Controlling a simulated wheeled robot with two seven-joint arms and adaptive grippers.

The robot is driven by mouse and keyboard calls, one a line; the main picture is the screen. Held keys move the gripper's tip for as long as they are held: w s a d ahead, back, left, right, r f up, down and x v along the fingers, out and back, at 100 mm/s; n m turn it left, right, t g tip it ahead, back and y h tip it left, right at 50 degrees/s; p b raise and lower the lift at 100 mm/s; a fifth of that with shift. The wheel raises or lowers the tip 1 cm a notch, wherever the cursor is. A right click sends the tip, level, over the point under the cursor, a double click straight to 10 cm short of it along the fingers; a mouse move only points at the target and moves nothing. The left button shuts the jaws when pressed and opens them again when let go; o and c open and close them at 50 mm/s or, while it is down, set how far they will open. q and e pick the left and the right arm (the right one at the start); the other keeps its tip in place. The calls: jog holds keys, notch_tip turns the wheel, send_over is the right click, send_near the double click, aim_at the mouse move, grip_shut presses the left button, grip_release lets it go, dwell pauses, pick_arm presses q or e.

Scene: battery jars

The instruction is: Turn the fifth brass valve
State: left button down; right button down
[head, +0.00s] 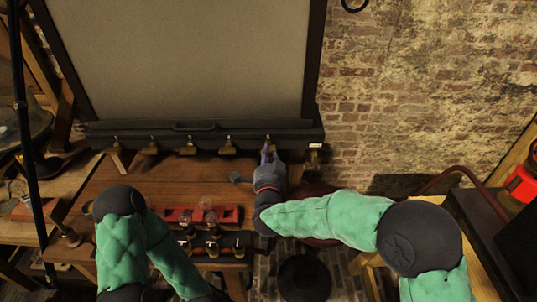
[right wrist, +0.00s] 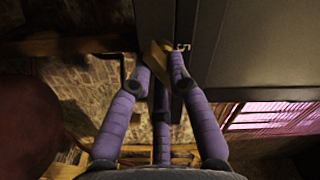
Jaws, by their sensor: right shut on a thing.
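A row of brass valves hangs along the dark ledge under the large grey board. The first (head: 117,147), second (head: 151,147), third (head: 188,148) and fourth (head: 228,147) are clear of my arms. The fifth valve is at my right gripper (head: 267,155) and mostly hidden by it in the head view. In the right wrist view, the purple fingers of my right gripper (right wrist: 157,68) are shut on the brass valve (right wrist: 155,54), one finger on each side. My left arm shows at lower left, but its gripper is out of view.
The wooden bench (head: 150,180) below the ledge holds a red tray (head: 180,214) and several small jars. A brick wall (head: 400,100) is at the right. The grey board (head: 190,60) stands behind the ledge. A dark round stool (head: 304,277) is at bottom centre.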

jog(key=n+p, duration=0.4)
jog(key=n, duration=0.7)
jog(key=shift+d+r+n, duration=0.1)
jog(key=shift+r+n, duration=0.05)
jog(key=shift+n, duration=0.15)
dwell(0.4)
jog(key=c, duration=1.2)
grip_release()
jog(key=s, duration=1.2)
